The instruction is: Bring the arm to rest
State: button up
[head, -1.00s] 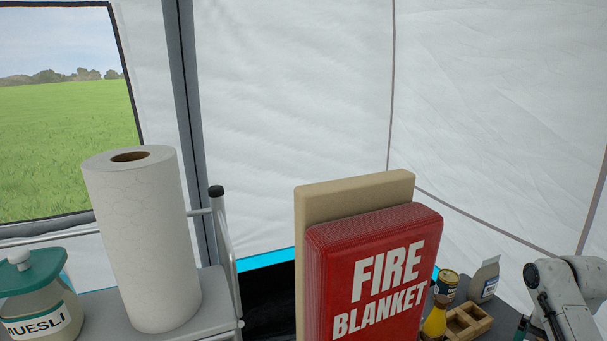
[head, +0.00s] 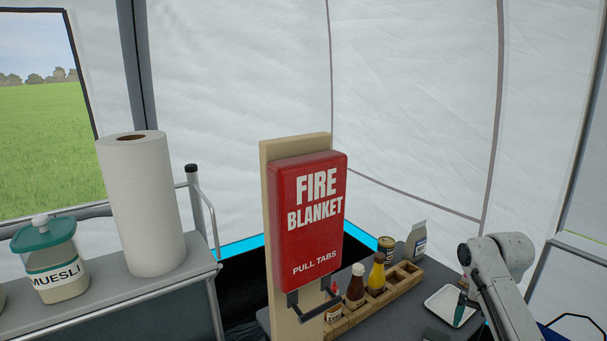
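My arm shows at the right of the head view as a pale grey link and a rounded joint (head: 497,256). It is bent, with one link running down out of the bottom edge. Part of the arm overlaps the right side of a white tray (head: 440,305) on the dark table. A small teal item (head: 460,312) shows at that tray, partly hidden beside the arm.
A red fire blanket case (head: 312,215) hangs on a wooden board. A wooden rack (head: 400,283) holds sauce bottles; a tin (head: 386,248) and a grey carton (head: 415,243) stand behind. A paper roll (head: 142,205) and muesli jar (head: 52,262) stand on the left counter (head: 180,283).

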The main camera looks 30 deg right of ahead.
jog(key=a+f+m, duration=0.3)
jog(key=a+m, duration=0.1)
jog(key=a, duration=0.5)
jog(key=a+f+m+t+y, duration=0.1)
jog(key=a+f+m, duration=0.25)
jog(key=a, duration=0.55)
jog(key=a+f+m, duration=0.3)
jog(key=a+f, duration=0.1)
jog(key=a, duration=0.5)
jog(key=s+a+f+m+h, duration=0.1)
jog(key=s+a+m, duration=0.3)
jog(key=s+m, duration=0.4)
jog(key=s+a+m+h, duration=0.1)
jog(key=s+a+m, duration=0.2)
jog(key=s+m, duration=0.5)
notch_tip(320, 180, down, 10)
jog(key=s+n+b, duration=0.1)
jog(key=n+b, duration=0.1)
jog(key=b, duration=0.8)
jog(key=shift+a+y, duration=0.35)
jog(key=shift+y, duration=0.05)
jog(key=shift+s+r+n, duration=0.1)
jog(key=shift+n, duration=0.15)
